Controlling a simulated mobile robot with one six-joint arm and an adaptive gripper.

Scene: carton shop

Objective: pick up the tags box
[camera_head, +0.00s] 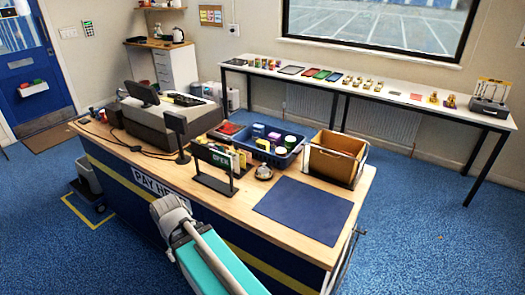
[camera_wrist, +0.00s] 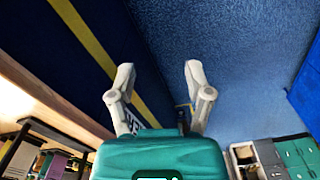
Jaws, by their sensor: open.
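I cannot tell by sight which item is the tags box. Several small boxes and tubs, among them a purple box (camera_head: 258,130), stand in a blue basket (camera_head: 285,161) on the counter (camera_head: 222,208). Their labels are too small to read. My gripper (camera_wrist: 158,72) is open and empty in the wrist view, its two pale fingers apart. It is over the blue floor beside the counter's dark blue, yellow-striped front, away from the basket. In the head view my arm is at the bottom centre, and the fingers cannot be made out there.
An open brown carton (camera_head: 333,163) in a frame stands right of the basket. The blue mat (camera_head: 304,209) is bare. A long table (camera_head: 385,92) runs under the window.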

